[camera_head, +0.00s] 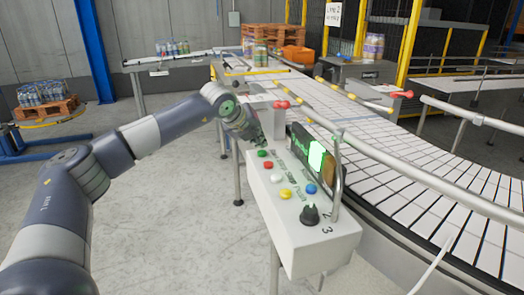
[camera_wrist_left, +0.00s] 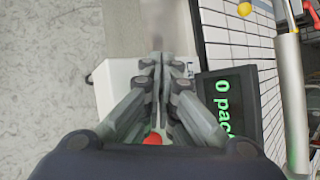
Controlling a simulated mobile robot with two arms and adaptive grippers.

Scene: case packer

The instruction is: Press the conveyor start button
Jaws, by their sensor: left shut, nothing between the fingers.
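The control panel (camera_head: 300,245) is a light grey sloped box beside the conveyor. Its green button (camera_head: 262,153) is at the far end, followed by a red button (camera_head: 268,165), then white, yellow and blue ones and a black knob (camera_head: 309,214). My left gripper (camera_head: 258,141) is at the panel's far end, close to the green button; I cannot tell whether it touches. In the left wrist view the shut, empty fingers (camera_wrist_left: 157,62) cover that part of the panel. My right gripper is out of view.
A dark display (camera_wrist_left: 230,110) with green text stands along the panel's right side, beside a metal guard rail (camera_head: 338,165). The white slatted conveyor (camera_head: 430,180) curves past on the right. The floor left of the panel is clear.

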